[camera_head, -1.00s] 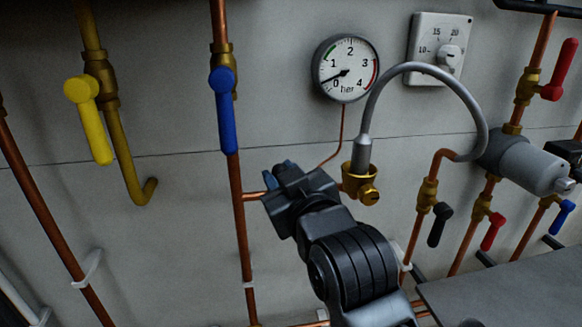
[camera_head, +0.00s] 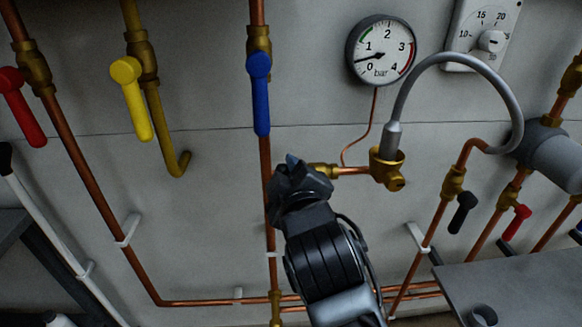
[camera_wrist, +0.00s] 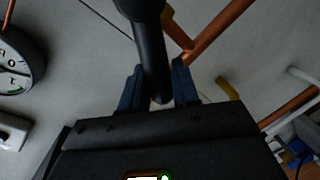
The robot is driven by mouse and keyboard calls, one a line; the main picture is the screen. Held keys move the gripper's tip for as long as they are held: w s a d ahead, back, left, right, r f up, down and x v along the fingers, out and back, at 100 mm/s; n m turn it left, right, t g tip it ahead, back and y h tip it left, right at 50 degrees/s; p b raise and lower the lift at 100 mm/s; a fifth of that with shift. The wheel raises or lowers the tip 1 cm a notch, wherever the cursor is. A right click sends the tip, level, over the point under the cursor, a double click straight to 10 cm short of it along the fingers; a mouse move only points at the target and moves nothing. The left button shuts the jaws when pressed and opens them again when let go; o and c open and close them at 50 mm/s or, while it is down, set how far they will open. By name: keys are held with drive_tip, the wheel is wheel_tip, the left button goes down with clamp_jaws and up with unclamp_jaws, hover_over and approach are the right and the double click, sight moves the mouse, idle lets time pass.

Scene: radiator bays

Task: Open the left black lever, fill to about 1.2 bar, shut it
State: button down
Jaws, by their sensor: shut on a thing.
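The left black lever (camera_wrist: 150,45) runs between the blue fingertips of my gripper (camera_wrist: 157,88) in the wrist view, and the jaws are shut on it. In the head view my gripper (camera_head: 296,170) hides the lever, just left of a brass fitting (camera_head: 324,170) on the short copper pipe. The round pressure gauge (camera_head: 380,50) is above right. Its needle points left, between 0 and 1, at roughly 0.4 bar. The gauge also shows at the left of the wrist view (camera_wrist: 15,65). A grey hose (camera_head: 405,92) rises from the brass cup fitting (camera_head: 388,168).
Blue (camera_head: 260,95), yellow (camera_head: 132,98) and red (camera_head: 22,108) levers hang to the left. Another black lever (camera_head: 463,212) and a red one (camera_head: 516,222) are at right. A grey surface (camera_head: 520,285) juts in at lower right.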

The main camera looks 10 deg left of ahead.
idle(0.4)
drive_tip(key=c, duration=1)
unclamp_jaws()
drive_tip(key=shift+s, duration=0.1)
drive_tip(key=shift+b+v, duration=0.3)
drive_tip(key=shift+v, duration=3.45)
